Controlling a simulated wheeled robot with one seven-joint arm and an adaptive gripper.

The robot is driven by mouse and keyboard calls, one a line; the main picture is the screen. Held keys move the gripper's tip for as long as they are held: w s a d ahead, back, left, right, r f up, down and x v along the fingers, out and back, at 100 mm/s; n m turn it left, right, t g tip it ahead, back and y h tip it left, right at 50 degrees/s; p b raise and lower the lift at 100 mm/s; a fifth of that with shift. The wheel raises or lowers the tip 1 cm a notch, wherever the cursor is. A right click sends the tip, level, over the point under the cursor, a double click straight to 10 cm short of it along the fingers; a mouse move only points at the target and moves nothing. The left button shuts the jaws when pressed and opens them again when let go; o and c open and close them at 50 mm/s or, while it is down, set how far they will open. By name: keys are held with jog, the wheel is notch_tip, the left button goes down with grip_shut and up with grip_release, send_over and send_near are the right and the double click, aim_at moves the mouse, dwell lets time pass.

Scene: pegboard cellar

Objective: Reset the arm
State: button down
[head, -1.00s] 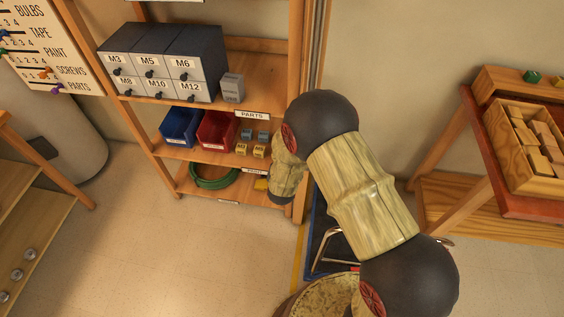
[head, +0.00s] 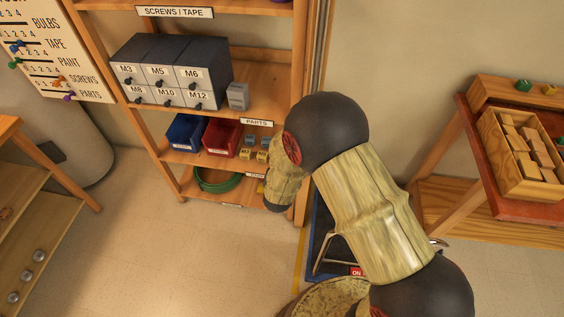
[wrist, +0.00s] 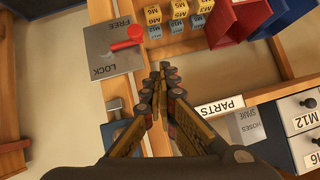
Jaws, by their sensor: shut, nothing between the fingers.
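My gripper (wrist: 166,78) shows in the wrist view with its two fingers together and nothing between the tips. It is beside the small labelled blocks (wrist: 176,18) and the shelf edge with the PARTS label (wrist: 219,106). In the head view my arm reaches down over the shelf's right post, and I cannot make out the fingers there.
A metal plate (wrist: 99,60) marked FREE and LOCK has a red lever (wrist: 126,41), left of my fingers. The shelf holds grey drawers (head: 165,72), a blue bin (head: 186,132) and a red bin (head: 221,137). A wooden box of blocks (head: 488,135) stands right.

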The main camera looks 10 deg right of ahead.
jog(key=v, duration=0.1)
jog(key=a+v, duration=0.1)
jog(key=v, duration=0.1)
jog(key=shift+s+r+p, duration=0.15)
jog(key=shift+r+p, duration=0.05)
jog(key=shift+p, duration=0.15)
jog(key=shift+f, duration=0.1)
jog(key=s+a+f+n+g+y, duration=0.2)
jog(key=s+a+f+g, duration=0.35)
jog(key=s, duration=0.35)
jog(key=s+a+r+n+g+y, duration=0.1)
jog(key=s+r+n+g+y, duration=0.1)
jog(key=s+r, duration=0.25)
jog(key=s+d+r, duration=0.4)
jog(key=s+r, duration=0.1)
jog(key=r, duration=0.6)
jog(key=s+d+r+n+t+h, duration=0.1)
jog(key=s+d+r, duration=0.4)
jog(key=r, duration=0.6)
jog(key=s+d+r+t, duration=0.1)
jog(key=s+d+r, duration=0.3)
jog(key=r, duration=0.7)
jog(key=shift+s+d+r+n+h, duration=0.3)
jog(key=shift+s+r+n, duration=0.1)
jog(key=shift+s, duration=0.15)
